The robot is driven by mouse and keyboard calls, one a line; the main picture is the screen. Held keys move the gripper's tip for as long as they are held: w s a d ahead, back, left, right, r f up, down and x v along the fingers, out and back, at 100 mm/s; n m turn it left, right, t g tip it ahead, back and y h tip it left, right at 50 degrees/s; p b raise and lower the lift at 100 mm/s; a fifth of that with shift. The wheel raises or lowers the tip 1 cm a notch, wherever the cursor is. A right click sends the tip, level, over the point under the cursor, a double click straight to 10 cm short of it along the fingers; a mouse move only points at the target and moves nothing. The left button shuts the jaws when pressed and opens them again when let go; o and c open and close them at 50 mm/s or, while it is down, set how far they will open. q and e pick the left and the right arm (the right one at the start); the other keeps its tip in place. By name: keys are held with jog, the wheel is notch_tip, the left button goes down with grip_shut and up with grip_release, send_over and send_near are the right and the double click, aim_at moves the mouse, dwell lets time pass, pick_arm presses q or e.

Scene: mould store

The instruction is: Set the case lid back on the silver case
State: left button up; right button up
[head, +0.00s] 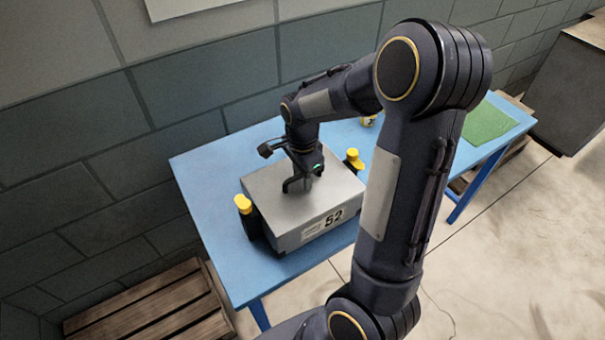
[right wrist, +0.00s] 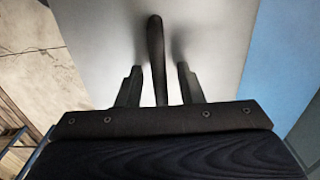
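The silver case (head: 334,228) sits on the blue table, with a label reading 52 on its front. Its flat grey top, which looks like the case lid (head: 330,192), lies level on it; I cannot make out a gap between them. My right gripper (head: 301,184) is low over the lid. In the right wrist view its two fingers (right wrist: 159,88) stand apart on either side of a dark upright handle (right wrist: 156,50) on the lid (right wrist: 210,35), with space showing on both sides. My left gripper is not in view.
Black items with yellow tops stand at the case's left side (head: 245,206) and back right (head: 352,157). A green mat (head: 488,123) lies at the blue table's (head: 205,172) right end. A wooden pallet (head: 150,305) is on the floor at left.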

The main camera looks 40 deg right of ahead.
jog(key=shift+r, duration=0.1)
notch_tip(320, 180, up, 12)
jog(key=s+a+n+t+y, duration=0.3)
jog(key=s+a+n+t, duration=0.2)
jog(key=s+a+n, duration=0.8)
jog(key=s+n, duration=0.3)
jog(key=n, duration=0.1)
jog(key=shift+s+f+n+t+y+p, duration=0.15)
jog(key=shift+f+n+t+y+p, duration=0.15)
jog(key=shift+y, duration=0.1)
jog(key=shift+r, duration=0.1)
